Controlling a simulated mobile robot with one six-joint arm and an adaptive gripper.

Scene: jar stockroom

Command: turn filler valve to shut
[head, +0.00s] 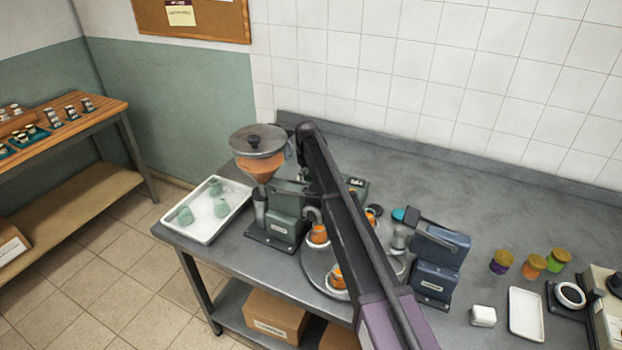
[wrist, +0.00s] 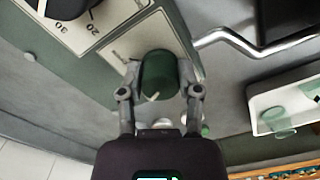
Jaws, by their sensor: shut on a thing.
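The filler (head: 285,215) stands on the bench in the head view, with a hopper (head: 258,158) of orange contents on top. In the wrist view a dark green knob (wrist: 158,72), which looks like the filler valve, stands out from a panel with a pale label plate (wrist: 125,45). My gripper (wrist: 160,88) is shut on this knob, one finger on each side. A short pale mark shows on the knob's near end. I cannot read the valve's position. In the head view my arm hides the gripper and the knob.
A white tray (head: 237,204) with several green pieces lies left of the filler. A turntable (head: 316,277) with orange-filled jars and a blue machine (head: 440,255) stand right of it. Lidded jars (head: 534,265) stand further right. In the wrist view a bent metal rod (wrist: 232,38) passes near the knob.

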